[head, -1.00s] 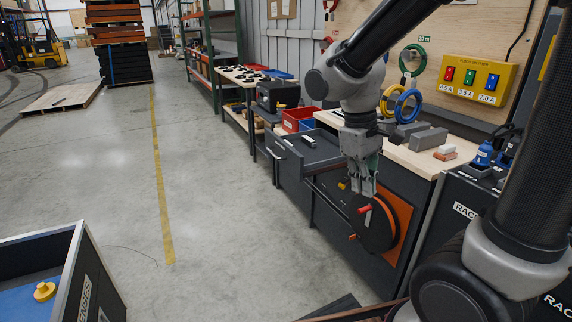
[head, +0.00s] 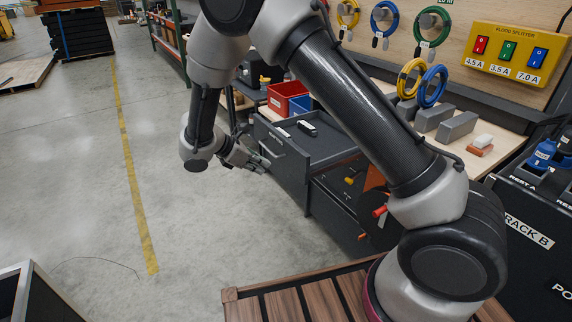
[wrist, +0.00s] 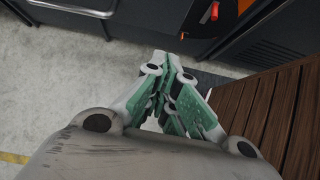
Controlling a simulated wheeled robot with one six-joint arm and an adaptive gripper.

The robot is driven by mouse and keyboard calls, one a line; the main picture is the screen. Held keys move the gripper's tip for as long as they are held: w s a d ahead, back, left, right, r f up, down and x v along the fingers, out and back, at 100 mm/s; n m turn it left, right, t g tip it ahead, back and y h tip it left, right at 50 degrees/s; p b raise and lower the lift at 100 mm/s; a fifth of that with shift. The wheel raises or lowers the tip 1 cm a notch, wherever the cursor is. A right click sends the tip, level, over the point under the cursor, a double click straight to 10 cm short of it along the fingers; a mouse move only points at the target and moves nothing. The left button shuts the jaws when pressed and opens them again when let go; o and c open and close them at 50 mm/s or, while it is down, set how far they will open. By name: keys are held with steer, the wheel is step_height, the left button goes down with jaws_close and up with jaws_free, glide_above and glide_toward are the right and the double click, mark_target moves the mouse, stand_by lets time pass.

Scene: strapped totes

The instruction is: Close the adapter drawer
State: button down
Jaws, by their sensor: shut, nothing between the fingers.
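The dark grey drawer (head: 330,146) is pulled out from under the workbench. Its front panel (head: 284,158) faces left and carries a bar handle. My gripper (head: 262,165) is shut and empty, low in front of the drawer's front panel. In the wrist view the shut fingers (wrist: 173,62) have green pads, and the drawer front with its metal handle (wrist: 75,9) shows at the top left, apart from the fingertips. Whether the gripper touches the panel cannot be told from the head view.
A cabinet with a red-handled crank (head: 379,211) stands below and right of the drawer. Red bin (head: 286,97) and grey blocks (head: 457,127) sit on the bench. A slatted wooden deck (head: 290,298) lies in front. The floor left of the drawer is clear.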

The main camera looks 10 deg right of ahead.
steer(key=shift+n, duration=0.4)
steer(key=shift+w+d+r+x, duration=0.15)
steer(key=shift+d+r+x, duration=0.2)
steer(key=shift+x, duration=1.75)
steer(key=shift+w+d+r+x, duration=0.1)
steer(key=shift+d+r+x, duration=0.25)
steer(key=shift+x, duration=1.8)
steer(key=shift+w+d+r+x, duration=0.15)
steer(key=shift+d+r+x, duration=0.2)
steer(key=shift+x, duration=1.75)
steer(key=w+d, duration=0.3)
steer(key=d, duration=0.7)
steer(key=w+d, duration=0.3)
steer(key=d, duration=0.7)
steer(key=w+d, duration=0.4)
steer(key=d, duration=0.7)
steer(key=shift+w+d+r, duration=0.1)
steer(key=shift+d, duration=0.1)
steer(key=shift+d, duration=0.1)
